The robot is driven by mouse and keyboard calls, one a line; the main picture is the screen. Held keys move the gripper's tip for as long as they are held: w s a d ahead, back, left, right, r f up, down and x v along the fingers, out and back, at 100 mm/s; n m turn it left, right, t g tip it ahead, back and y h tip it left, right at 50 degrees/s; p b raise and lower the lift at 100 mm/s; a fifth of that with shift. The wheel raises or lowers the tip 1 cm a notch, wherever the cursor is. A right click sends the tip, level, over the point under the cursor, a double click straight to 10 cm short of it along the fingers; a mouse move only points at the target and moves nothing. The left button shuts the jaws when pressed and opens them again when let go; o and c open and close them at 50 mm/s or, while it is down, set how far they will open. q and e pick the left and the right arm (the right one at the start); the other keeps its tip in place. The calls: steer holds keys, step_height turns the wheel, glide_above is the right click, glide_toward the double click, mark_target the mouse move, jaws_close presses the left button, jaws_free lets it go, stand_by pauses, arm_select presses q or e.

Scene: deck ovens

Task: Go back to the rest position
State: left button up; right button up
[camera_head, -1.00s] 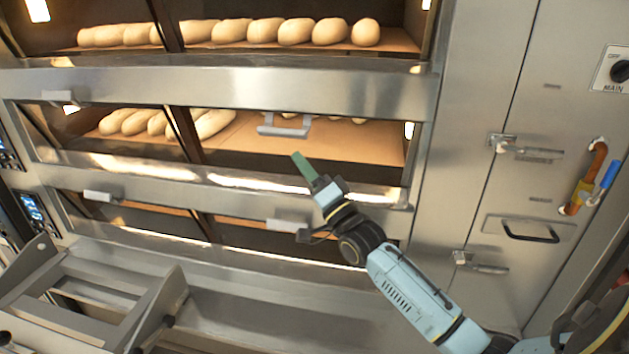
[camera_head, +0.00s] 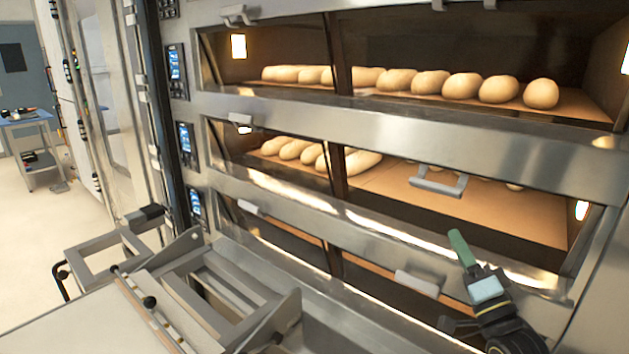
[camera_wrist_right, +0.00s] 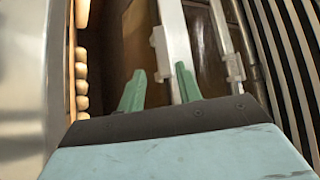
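My right gripper (camera_head: 461,247) is at the lower right of the head view, in front of the oven and below the middle deck's handle (camera_head: 437,182). Its green fingers overlap in that view. In the right wrist view the two green fingers of the right gripper (camera_wrist_right: 160,85) stand apart, with nothing held between them. My left gripper is in neither view.
The deck oven (camera_head: 420,135) fills the right side, with bread loaves (camera_head: 462,86) behind glass on its upper two decks. A metal loader frame (camera_head: 215,290) stands at the lower left. A blue-topped table (camera_head: 25,118) is far left, beyond open floor (camera_head: 40,240).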

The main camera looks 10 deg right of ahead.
steer(key=s+a+f+n+g, duration=0.3)
steer(key=s+a+f+g, duration=0.2)
steer(key=f, duration=0.4)
steer(key=s+a+f+n+g, duration=0.4)
steer(key=s+a+f+g, duration=0.15)
steer(key=f, duration=0.35)
steer(key=s+a+f+n+g+h, duration=0.1)
steer(key=s+f+n+g, duration=0.3)
steer(key=s, duration=0.6)
steer(key=s+a+f+n+g+h, duration=0.1)
steer(key=s+a+f+g, duration=0.1)
steer(key=s+g, duration=0.6)
steer(key=s+f+t, duration=0.1)
steer(key=s+f, duration=0.2)
steer(key=f, duration=2.2)
steer(key=s+d+f, duration=0.3)
steer(key=s+f, duration=1.2)
steer(key=s, duration=0.1)
steer(key=shift+s+d+g, duration=0.2)
steer(key=shift+s+g, duration=0.1)
steer(key=shift+g, duration=0.15)
